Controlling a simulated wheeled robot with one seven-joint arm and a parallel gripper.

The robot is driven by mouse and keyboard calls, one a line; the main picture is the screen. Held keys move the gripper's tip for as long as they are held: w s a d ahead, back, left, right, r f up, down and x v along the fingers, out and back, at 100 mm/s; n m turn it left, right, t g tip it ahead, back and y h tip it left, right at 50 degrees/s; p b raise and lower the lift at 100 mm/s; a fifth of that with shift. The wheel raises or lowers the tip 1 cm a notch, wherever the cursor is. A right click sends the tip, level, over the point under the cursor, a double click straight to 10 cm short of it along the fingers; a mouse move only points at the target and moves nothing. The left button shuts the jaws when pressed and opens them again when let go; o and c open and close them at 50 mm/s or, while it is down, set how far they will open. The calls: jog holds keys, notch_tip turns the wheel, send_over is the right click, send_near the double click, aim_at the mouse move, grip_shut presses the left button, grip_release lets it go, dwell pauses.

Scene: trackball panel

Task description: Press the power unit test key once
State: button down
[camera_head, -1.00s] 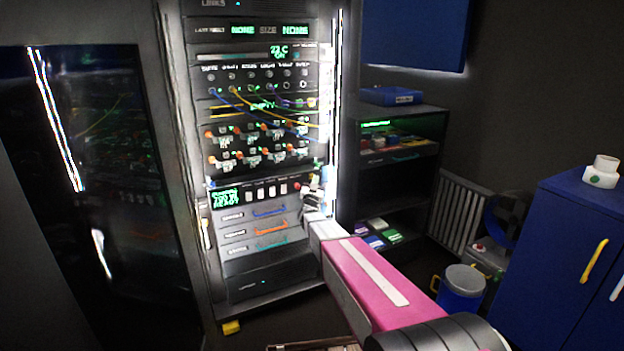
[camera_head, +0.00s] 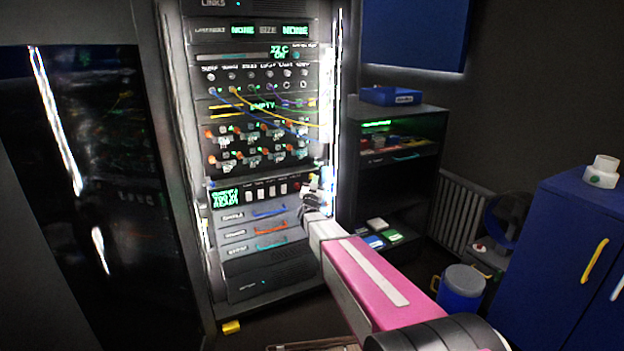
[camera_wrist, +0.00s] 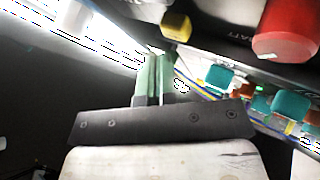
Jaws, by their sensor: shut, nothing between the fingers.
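The rack (camera_head: 262,150) stands at the centre left in the head view. Its lower panel has a green-lit display (camera_head: 225,198) and a row of pale keys (camera_head: 260,193); their labels are too small to read, so I cannot tell which is the test key. My gripper (camera_head: 312,194) is at the right end of this panel and hides part of it. In the wrist view my gripper (camera_wrist: 153,78) is shut and empty, its green fingertips close below a yellow part (camera_wrist: 176,27). A large red round knob (camera_wrist: 288,25) is to their right. I cannot tell whether the tips touch anything.
Teal parts (camera_wrist: 220,76) and cables lie right of the fingers in the wrist view. In the head view, cables (camera_head: 270,112) hang across the upper rack, and drawers with coloured handles (camera_head: 270,228) sit below. A dark shelf (camera_head: 400,190) stands close right of the rack.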

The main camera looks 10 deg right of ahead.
jog(key=shift+w+a, duration=0.1)
jog(key=shift+w, duration=0.3)
jog(key=shift+w+a, duration=0.15)
jog(key=shift+w, duration=0.2)
dwell(0.7)
jog(key=shift+s, duration=0.1)
jog(key=shift+s+d, duration=0.25)
jog(key=shift+s, duration=0.45)
jog(key=s, duration=0.1)
jog(key=s+d, duration=0.1)
jog(key=s, duration=0.2)
jog(key=shift+s+d, duration=0.3)
jog(key=shift+s, duration=0.1)
dwell(0.8)
